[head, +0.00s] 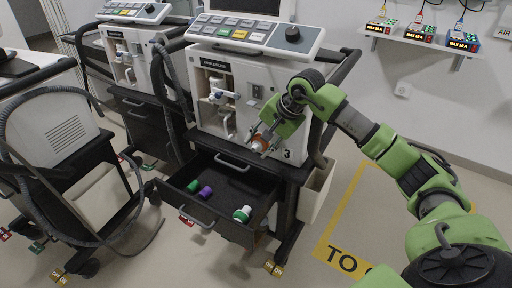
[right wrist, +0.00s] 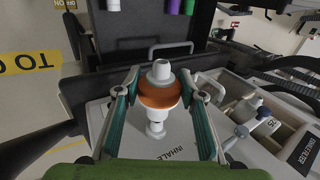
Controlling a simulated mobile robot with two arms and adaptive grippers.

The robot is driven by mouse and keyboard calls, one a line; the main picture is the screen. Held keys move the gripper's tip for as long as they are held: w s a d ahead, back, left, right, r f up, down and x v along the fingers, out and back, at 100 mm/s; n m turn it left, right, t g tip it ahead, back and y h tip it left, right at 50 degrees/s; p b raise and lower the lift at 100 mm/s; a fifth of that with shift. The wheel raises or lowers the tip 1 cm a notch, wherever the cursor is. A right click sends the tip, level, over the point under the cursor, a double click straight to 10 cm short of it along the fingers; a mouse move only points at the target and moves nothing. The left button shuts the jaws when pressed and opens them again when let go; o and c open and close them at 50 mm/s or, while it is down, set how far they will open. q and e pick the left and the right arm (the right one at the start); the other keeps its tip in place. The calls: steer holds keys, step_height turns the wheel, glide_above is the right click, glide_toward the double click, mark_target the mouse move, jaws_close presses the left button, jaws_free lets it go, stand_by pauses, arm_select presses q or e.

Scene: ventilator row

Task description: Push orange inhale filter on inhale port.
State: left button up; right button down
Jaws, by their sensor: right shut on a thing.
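The orange inhale filter (right wrist: 160,96), an orange disc with white stubs, is between the two fingers of my right gripper (right wrist: 160,100), which is shut on it. In the head view my right gripper (head: 266,136) is at the front panel of ventilator 3, with the filter (head: 257,145) small at its fingertips. The white inhale port (right wrist: 155,130) shows in line with the filter, beside the printed word INHALE. I cannot tell whether filter and port touch. My left gripper is not in view.
Below the panel an open black drawer (head: 222,217) holds green, purple and green-white pieces. A white bin (head: 316,190) hangs on the cart's right side. A grey hose (head: 172,90) hangs on the left. Floor to the right is clear.

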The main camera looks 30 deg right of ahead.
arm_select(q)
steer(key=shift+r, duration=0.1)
arm_select(e)
steer(key=shift+w+d, duration=0.1)
steer(key=shift+d, duration=0.1)
steer(key=shift+d, duration=0.1)
steer(key=shift+w, duration=0.1)
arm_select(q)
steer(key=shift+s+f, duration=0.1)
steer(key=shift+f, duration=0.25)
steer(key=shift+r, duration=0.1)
arm_select(e)
steer(key=shift+w+d, duration=0.15)
steer(key=shift+d, duration=0.2)
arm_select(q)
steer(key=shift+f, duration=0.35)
arm_select(e)
steer(key=shift+w+d, duration=0.15)
steer(key=shift+d, duration=0.15)
stand_by(0.3)
steer(key=c, duration=1.3)
jaws_free()
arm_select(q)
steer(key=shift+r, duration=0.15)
arm_select(e)
steer(key=shift+o, duration=0.2)
